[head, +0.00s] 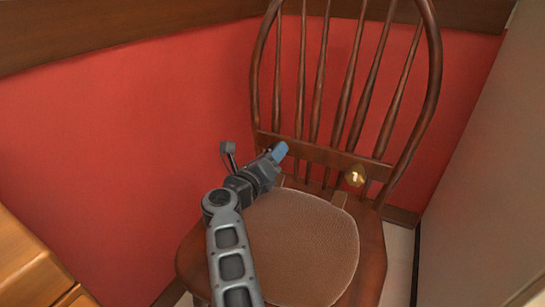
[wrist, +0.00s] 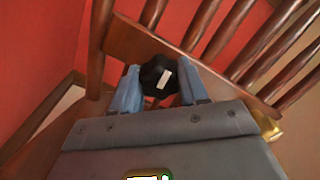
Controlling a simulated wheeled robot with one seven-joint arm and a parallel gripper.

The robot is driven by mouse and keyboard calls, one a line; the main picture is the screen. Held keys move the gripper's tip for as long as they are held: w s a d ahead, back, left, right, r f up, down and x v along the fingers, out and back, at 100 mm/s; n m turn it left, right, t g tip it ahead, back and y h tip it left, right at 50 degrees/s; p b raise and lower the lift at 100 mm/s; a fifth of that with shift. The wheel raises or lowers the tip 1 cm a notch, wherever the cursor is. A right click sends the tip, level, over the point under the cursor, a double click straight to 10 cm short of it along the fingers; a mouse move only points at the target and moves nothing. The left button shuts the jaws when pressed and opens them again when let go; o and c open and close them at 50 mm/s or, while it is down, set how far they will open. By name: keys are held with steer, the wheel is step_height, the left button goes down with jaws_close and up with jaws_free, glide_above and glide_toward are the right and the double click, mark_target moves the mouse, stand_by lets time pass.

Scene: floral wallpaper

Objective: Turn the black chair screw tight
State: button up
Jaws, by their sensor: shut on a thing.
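The black chair screw (wrist: 158,76) shows in the wrist view as a dark knob with a pale mark, at the wooden crossbar of the chair back. My gripper (wrist: 157,88) has its two blue fingers on either side of the knob, shut on it. In the head view my gripper (head: 280,151) reaches the left part of the chair's lower crossbar (head: 320,154), and the screw is hidden there behind the fingers. The wooden chair (head: 434,75) stands upright with a brown seat cushion (head: 305,240).
A gold knob (head: 355,176) sits on the crossbar to the right of my gripper. Thin spindles rise above the crossbar. A red wall (head: 120,150) is behind, a grey panel (head: 480,150) at right, and wooden furniture (head: 35,265) at lower left.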

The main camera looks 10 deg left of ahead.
steer(key=shift+d+f+m, duration=0.1)
steer(key=shift+f+m, duration=0.05)
steer(key=shift+m, duration=0.45)
steer(key=o, duration=1.1)
steer(key=shift+c, duration=0.2)
steer(key=p+v, duration=0.1)
steer(key=v, duration=0.2)
steer(key=p+v, duration=0.2)
steer(key=v, duration=0.1)
steer(key=shift+s+r, duration=0.15)
steer(key=shift+r, duration=0.05)
steer(key=shift+v, duration=0.75)
steer(key=shift+f, duration=0.1)
